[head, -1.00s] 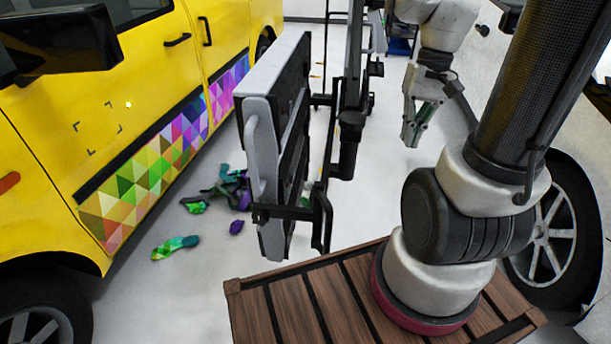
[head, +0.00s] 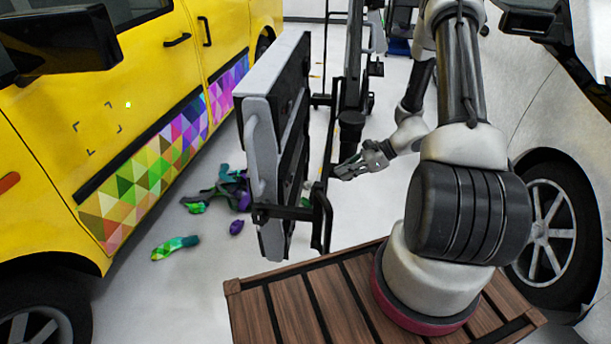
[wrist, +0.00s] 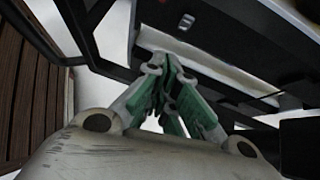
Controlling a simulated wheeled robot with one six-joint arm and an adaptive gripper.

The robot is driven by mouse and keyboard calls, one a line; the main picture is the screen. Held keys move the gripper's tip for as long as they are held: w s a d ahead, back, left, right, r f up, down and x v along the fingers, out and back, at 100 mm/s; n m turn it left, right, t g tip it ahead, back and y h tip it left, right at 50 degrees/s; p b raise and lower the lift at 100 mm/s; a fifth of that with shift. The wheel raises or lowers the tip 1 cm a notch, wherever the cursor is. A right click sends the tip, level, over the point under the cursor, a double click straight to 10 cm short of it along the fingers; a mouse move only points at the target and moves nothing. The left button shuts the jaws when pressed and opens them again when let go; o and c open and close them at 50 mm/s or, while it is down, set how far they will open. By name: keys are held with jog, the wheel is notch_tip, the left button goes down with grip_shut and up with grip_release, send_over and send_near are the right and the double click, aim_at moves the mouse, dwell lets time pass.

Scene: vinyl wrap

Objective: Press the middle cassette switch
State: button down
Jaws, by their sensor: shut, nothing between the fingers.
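The heater-like panel with grey and black cassettes (head: 262,120) hangs upright on a dark stand in the middle of the head view. Its switch side faces away from the head camera. In the wrist view, a small light-edged switch (wrist: 186,21) shows on a black cassette face (wrist: 225,40); I cannot tell whether it belongs to the middle cassette. My gripper (head: 343,172) is shut and empty, right of the panel and pointing left towards it. In the wrist view its green-padded fingers (wrist: 165,65) are together, below the switch in the picture and apparently apart from it.
The stand's dark post (head: 350,120) and lower bracket (head: 320,215) are close to my gripper. A yellow vehicle (head: 150,90) with a colourful triangle strip stands left. Colourful scraps (head: 215,195) lie on the floor. A slatted wooden platform (head: 290,300) is in front.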

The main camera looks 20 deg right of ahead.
jog(key=shift+w+r+m+t, duration=0.25)
jog(key=shift+w+m, duration=0.15)
jog(key=shift+w, duration=0.15)
jog(key=shift+w+r+m+t, duration=0.1)
jog(key=shift+w+m+t, duration=0.15)
jog(key=shift+w+m, duration=0.25)
send_near(292, 177)
notch_tip(292, 177, down, 5)
jog(key=w+a, duration=0.2)
jog(key=a, duration=0.1)
jog(key=shift+w, duration=0.25)
